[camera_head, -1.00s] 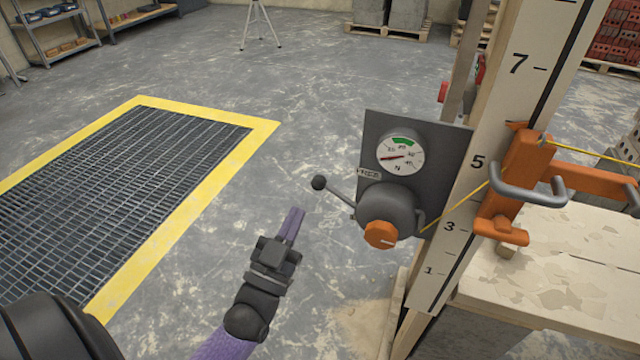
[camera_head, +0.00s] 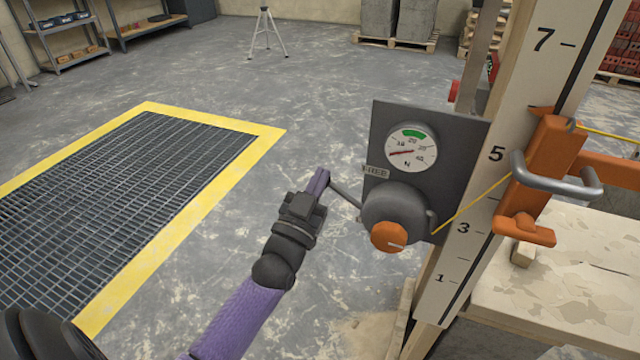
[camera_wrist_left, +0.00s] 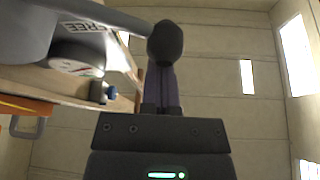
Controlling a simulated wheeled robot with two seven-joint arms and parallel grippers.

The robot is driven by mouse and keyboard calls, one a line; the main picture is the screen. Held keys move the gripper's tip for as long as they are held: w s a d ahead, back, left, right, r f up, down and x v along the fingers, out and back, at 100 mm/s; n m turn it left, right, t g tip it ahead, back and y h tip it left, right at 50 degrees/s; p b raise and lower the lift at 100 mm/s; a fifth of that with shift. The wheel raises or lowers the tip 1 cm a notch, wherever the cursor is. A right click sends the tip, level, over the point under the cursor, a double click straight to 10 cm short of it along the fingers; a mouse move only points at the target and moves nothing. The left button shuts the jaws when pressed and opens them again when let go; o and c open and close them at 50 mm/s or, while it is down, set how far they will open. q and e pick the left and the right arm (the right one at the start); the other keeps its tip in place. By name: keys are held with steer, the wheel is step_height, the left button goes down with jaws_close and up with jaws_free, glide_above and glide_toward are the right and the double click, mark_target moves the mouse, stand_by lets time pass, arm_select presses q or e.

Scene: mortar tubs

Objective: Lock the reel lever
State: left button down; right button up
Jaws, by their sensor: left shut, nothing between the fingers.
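The reel (camera_head: 395,212) is a dark grey drum with an orange centre knob (camera_head: 388,237), on a grey panel against the post. Its lever (camera_head: 346,194) points up and left from the drum. The lever's round black knob is hidden behind my fingers in the head view. The knob shows in the left wrist view (camera_wrist_left: 165,43), right at the fingertips; I cannot tell whether they touch. My left gripper (camera_head: 320,178) is shut and empty, with purple fingers. A label reading FREE (camera_wrist_left: 84,27) is beside the drum. My right gripper is out of view.
A round gauge (camera_head: 410,151) with a green band is above the reel. A numbered wooden post (camera_head: 470,225) carries an orange bracket (camera_head: 548,165) with a grey handle. A yellow line runs from the reel to the bracket. Open floor and a yellow-edged grate (camera_head: 270,133) are left.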

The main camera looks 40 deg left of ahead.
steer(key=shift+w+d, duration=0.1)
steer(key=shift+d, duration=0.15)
arm_select(q)
steer(key=shift+a+f+n+y, duration=0.15)
steer(key=shift+n+y, duration=0.25)
